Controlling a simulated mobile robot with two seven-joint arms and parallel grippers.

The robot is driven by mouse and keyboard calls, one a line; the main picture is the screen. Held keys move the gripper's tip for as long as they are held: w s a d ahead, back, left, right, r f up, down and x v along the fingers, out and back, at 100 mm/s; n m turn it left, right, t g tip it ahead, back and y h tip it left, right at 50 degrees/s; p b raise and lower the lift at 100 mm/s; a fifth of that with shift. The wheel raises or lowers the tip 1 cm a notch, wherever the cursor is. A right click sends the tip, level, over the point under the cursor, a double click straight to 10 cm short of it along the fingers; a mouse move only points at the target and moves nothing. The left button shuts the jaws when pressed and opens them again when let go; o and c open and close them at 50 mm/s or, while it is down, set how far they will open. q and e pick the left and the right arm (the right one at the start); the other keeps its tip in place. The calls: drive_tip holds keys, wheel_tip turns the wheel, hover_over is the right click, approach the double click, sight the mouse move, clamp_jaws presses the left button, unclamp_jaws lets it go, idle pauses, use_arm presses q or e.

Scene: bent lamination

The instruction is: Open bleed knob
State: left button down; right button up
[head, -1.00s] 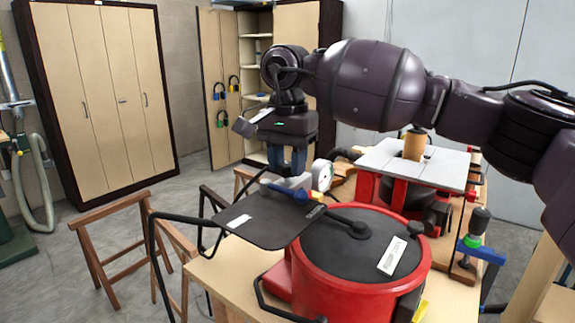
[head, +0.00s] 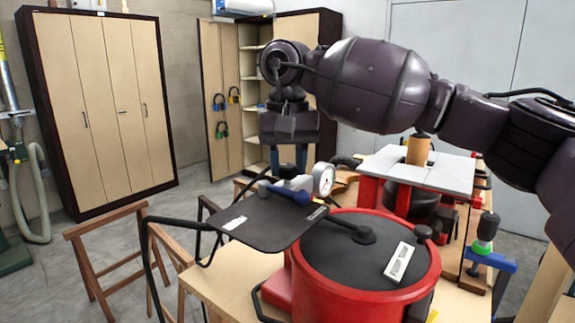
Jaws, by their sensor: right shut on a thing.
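A red pressure pot (head: 352,292) with a dark lid (head: 330,255) stands on the wooden bench. Behind its lid is a grey fitting with a white round gauge (head: 323,180) and a blue lever (head: 288,195). My right gripper (head: 288,170) reaches straight down onto this fitting, left of the gauge. Its dark blue fingers are shut on a small part at the top of the fitting, apparently the bleed knob. The fingers and fitting largely hide that part, so its shape and turn cannot be told. My left gripper is not in view.
A black plate (head: 268,222) juts out left of the pot's lid. A white-topped machine (head: 420,168) stands at the right, beneath my right arm. A clamp with a green-and-black handle (head: 487,232) is at the right edge. Wooden trestles (head: 105,250) stand at the left.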

sight(288, 166)
drive_tip(key=shift+r, duration=0.25)
drive_tip(key=o, duration=0.9)
drive_tip(key=shift+f, duration=0.15)
wheel_tip(288, 166, up, 11)
drive_tip(key=shift+f, duration=0.1)
idle(0.4)
